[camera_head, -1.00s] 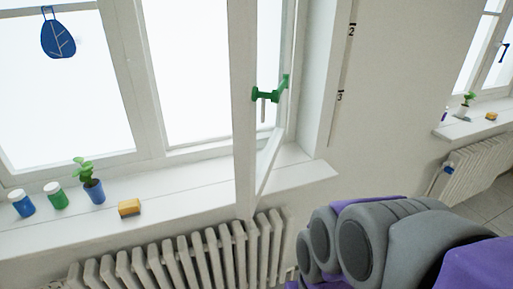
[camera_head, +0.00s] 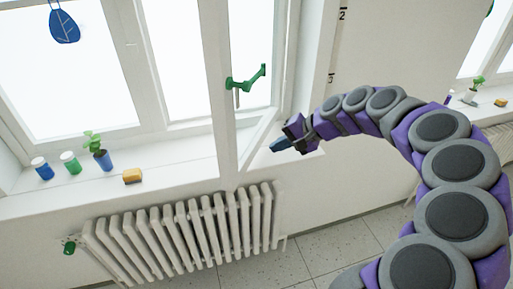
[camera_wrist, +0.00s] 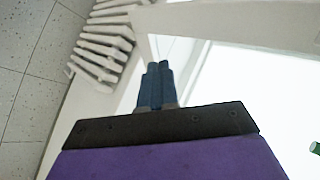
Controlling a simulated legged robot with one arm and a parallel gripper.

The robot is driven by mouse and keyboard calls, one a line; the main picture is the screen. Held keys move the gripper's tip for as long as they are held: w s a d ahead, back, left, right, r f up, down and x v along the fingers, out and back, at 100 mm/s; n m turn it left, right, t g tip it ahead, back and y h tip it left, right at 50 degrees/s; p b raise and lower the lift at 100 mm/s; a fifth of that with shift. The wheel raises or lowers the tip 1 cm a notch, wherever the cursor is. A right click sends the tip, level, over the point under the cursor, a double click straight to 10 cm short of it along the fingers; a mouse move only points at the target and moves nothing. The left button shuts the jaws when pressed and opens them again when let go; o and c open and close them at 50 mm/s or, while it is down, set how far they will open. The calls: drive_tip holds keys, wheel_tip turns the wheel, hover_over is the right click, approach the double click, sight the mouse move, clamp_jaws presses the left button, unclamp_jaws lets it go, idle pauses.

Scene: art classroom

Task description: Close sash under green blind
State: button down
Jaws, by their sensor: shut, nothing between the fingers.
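An open white window sash (camera_head: 219,95) stands swung into the room over the sill. It has a green handle (camera_head: 245,79) on its frame. My gripper (camera_head: 280,145) has dark blue fingers and is to the right of the sash's lower part in the head view. In the wrist view my gripper (camera_wrist: 158,68) is shut with its fingers together and nothing between them. A pale frame bar (camera_wrist: 225,28) and bright glass (camera_wrist: 250,90) lie around the fingers there. I cannot tell whether the fingers touch the sash. No green blind shows.
The sill (camera_head: 60,189) holds a blue jar (camera_head: 43,170), a green jar (camera_head: 70,163), a potted plant (camera_head: 101,155) and a yellow sponge (camera_head: 132,176). A radiator (camera_head: 185,235) stands below. A blue leaf ornament (camera_head: 64,25) hangs at left. The tiled floor (camera_head: 335,240) is clear.

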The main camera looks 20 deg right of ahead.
sight(237, 156)
drive_tip(key=x, duration=0.4)
drive_tip(key=r+b+x, duration=0.1)
drive_tip(key=x, duration=0.2)
drive_tip(key=w+a+b+x, duration=0.1)
drive_tip(key=x, duration=0.3)
drive_tip(key=shift+w+a, duration=0.1)
drive_tip(key=shift+a, duration=0.05)
drive_tip(key=shift+w+a, duration=0.2)
drive_tip(key=shift+a, duration=0.15)
drive_tip(key=shift+w, duration=0.1)
